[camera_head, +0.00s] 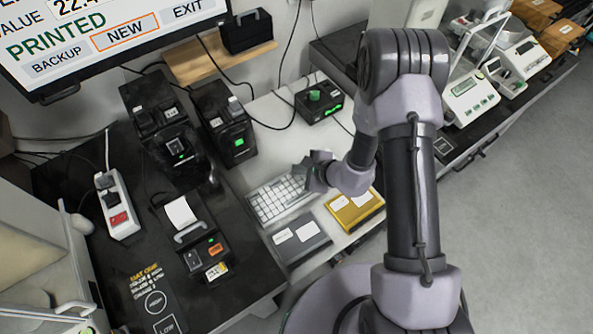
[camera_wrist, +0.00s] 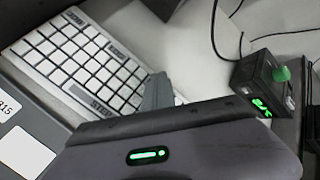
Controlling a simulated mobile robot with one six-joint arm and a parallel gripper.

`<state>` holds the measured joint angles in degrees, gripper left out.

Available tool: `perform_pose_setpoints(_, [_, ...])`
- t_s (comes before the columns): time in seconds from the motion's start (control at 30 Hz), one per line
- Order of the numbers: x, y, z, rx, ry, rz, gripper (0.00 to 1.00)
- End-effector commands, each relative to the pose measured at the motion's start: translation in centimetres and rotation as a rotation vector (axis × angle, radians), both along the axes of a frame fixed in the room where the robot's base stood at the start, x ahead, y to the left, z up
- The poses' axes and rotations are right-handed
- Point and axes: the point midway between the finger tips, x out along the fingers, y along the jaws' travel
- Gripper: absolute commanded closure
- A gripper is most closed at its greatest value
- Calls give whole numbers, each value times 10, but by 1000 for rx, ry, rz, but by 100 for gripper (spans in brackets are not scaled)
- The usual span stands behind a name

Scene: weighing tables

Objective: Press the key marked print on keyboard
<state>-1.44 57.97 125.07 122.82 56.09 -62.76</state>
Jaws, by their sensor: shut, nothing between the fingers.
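The keyboard (camera_head: 262,205) is a pale block with rows of white keys on the light table. In the wrist view the keyboard (camera_wrist: 82,62) fills the upper left. A few wider grey keys carry dark lettering; one near its lower edge seems to read STEP, and I cannot make out a print mark. My gripper (camera_head: 300,180) is shut and empty at the keyboard's right end. In the wrist view its grey fingertip (camera_wrist: 157,92) overlaps the keyboard's right edge and hides part of it. I cannot tell whether it touches a key.
A screen (camera_head: 110,35) reads PRINTED in green, with NEW framed orange. A dark box with a green knob (camera_head: 318,100) stands behind the keyboard. A grey box (camera_head: 300,240) and a yellow box (camera_head: 355,208) lie in front. A printer with white paper (camera_head: 180,212) is left.

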Motion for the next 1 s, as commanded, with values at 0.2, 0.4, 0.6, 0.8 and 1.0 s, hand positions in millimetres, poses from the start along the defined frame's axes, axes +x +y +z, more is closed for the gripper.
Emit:
perform_pose_setpoints(0.2, [0,0,8,-1,0,1,100])
perform_pose_setpoints(0.4, [0,0,16,-1,-1,1,100])
perform_pose_setpoints(0.6, [0,0,16,-1,-1,1,100])
perform_pose_setpoints(0.8, [0,0,26,-1,-1,1,100])
perform_pose_setpoints(1.0, [0,0,48,0,-1,-1,100])
